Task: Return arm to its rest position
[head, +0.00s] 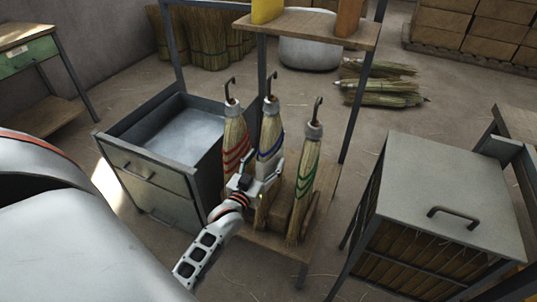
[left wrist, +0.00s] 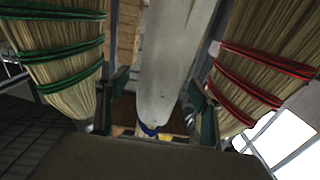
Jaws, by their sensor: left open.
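My left gripper (head: 262,178) is open in the middle of the head view, close against the front of the blue-banded broom (head: 269,128). Its two fingers also show apart in the left wrist view (left wrist: 155,115), with a pale long shape (left wrist: 172,60) ending in blue between or beyond them; I cannot tell how near it is. The red-banded broom (head: 236,140) stands to the left and the green-banded broom (head: 305,170) to the right. In the left wrist view the green bands (left wrist: 60,50) are left and the red bands (left wrist: 262,80) right. My right gripper does not show.
The brooms stand at a metal-framed rack with a wooden shelf (head: 330,25). An open grey drawer cabinet (head: 150,185) is left of them, and a grey-topped cabinet (head: 450,190) with a handle is right. Straw bundles (head: 385,92) lie on the floor behind.

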